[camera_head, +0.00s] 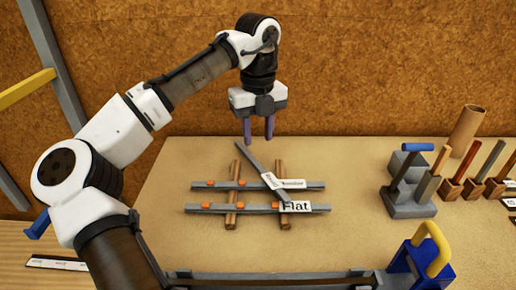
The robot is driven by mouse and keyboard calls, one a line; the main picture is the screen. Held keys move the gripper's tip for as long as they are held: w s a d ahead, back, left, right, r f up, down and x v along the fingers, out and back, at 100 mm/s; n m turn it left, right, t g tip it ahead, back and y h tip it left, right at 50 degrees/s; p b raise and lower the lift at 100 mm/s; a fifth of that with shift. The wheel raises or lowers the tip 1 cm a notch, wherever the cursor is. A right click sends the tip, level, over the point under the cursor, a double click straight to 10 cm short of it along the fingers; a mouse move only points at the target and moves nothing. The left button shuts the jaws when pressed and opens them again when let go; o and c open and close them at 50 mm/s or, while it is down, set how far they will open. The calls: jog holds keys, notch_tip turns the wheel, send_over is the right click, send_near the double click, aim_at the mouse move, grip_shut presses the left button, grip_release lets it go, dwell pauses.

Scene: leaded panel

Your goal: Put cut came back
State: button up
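Two long grey strips, which look like lead came, lie across two wooden bearers (231,219): a far strip (315,186) and a near strip (193,208). Small orange pieces (241,184) sit along them. A shorter grey strip (258,162) lies diagonally over the far strip, its near end by the near one. A white label (290,184), too small to read fully, is by the diagonal strip; another label (296,206) reads "Flat". My gripper (258,140) points down above the diagonal strip's far end, its purple fingers apart with nothing visible between them.
At the right, a grey block rack (409,207) holds a blue-handled tool (418,147). Several tools stand in wooden blocks (473,188) beside a brown cylinder (467,128). A blue object with a yellow handle (433,243) is front right. The bench (165,190) is bare left of the strips.

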notch_tip(320, 180, up, 6)
jog(key=shift+r+p, duration=0.15)
jog(key=shift+p, duration=0.15)
dwell(0.4)
